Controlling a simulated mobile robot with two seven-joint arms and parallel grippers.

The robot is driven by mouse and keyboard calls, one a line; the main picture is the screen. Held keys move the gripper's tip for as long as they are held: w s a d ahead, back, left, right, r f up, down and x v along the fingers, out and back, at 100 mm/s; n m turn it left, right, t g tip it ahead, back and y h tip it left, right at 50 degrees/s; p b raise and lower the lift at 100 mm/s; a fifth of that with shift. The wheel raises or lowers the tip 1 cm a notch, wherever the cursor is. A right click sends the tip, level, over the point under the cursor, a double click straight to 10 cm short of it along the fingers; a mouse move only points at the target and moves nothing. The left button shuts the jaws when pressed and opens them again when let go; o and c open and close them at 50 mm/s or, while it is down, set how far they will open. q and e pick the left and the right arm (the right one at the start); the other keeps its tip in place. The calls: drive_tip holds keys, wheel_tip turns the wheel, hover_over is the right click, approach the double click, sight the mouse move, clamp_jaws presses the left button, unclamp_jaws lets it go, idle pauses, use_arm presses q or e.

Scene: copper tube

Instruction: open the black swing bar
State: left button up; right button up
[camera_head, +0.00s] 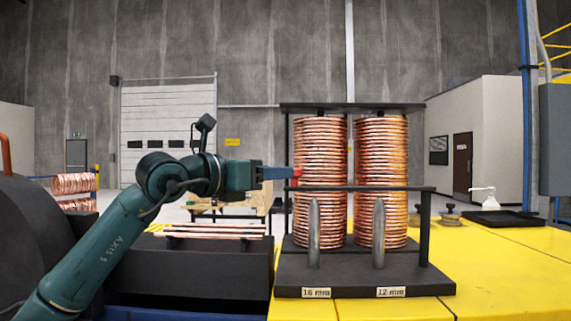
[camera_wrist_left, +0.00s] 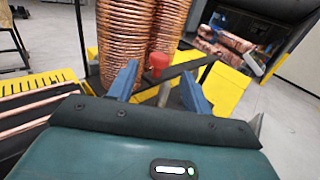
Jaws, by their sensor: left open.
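The black swing bar (camera_head: 370,188) runs level across the front of two copper coil stacks, the left one (camera_head: 320,150) and the right one (camera_head: 381,150). A red knob (camera_head: 297,172) stands at the bar's left end. My left gripper (camera_head: 292,173) reaches in from the left at the knob's height. In the left wrist view, the gripper (camera_wrist_left: 160,74) is open, and the red knob (camera_wrist_left: 157,61) shows between its blue fingertips. Whether they touch it I cannot tell. The bar (camera_wrist_left: 203,62) slants up to the right there. My right gripper is not in view.
The black rack base (camera_head: 365,283) carries labels "16 mm" and "12 mm". Two grey upright posts, left (camera_head: 314,235) and right (camera_head: 379,235), stand before the coils. The yellow tabletop (camera_head: 500,265) is mostly clear; a black tray (camera_head: 503,219) lies on the right.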

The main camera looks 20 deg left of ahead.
use_arm(q)
drive_tip(key=shift+p+x, duration=0.45)
drive_tip(key=shift+x, duration=1.7)
clamp_jaws()
